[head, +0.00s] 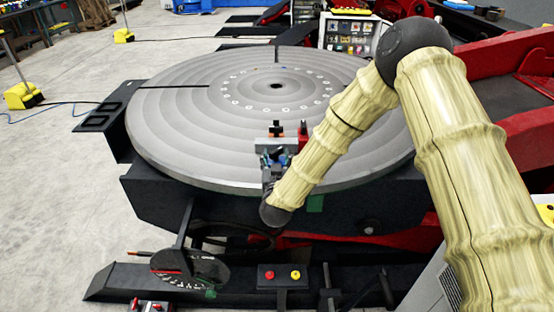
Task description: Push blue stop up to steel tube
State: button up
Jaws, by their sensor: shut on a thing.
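My gripper (274,163) is at the front edge of the round grey turntable (200,130), reaching in from the right. It is small in the view and partly covered by my arm. Small blue pieces (286,156), which look like the blue stop, show right at the fingers. The gripper appears shut on this blue part. A short light-grey bar (264,142), which may be the steel tube, lies crosswise just beyond the fingers. Whether blue stop and tube touch cannot be told at this size.
Dark slots cross the turntable top. A control box (282,276) with red and yellow buttons is below. The turntable's left side is clear.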

jog(key=shift+w, duration=0.15)
jog(key=shift+s, duration=0.3)
jog(key=shift+w, duration=0.3)
dwell(0.7)
jog(key=shift+s+f+b, duration=0.1)
jog(key=shift+s+b, duration=0.25)
jog(key=shift+s, duration=0.45)
dwell(3.0)
jog(key=shift+a, duration=0.1)
dwell(0.7)
jog(key=shift+w, duration=0.8)
jog(key=shift+s+b, duration=0.3)
dwell(0.9)
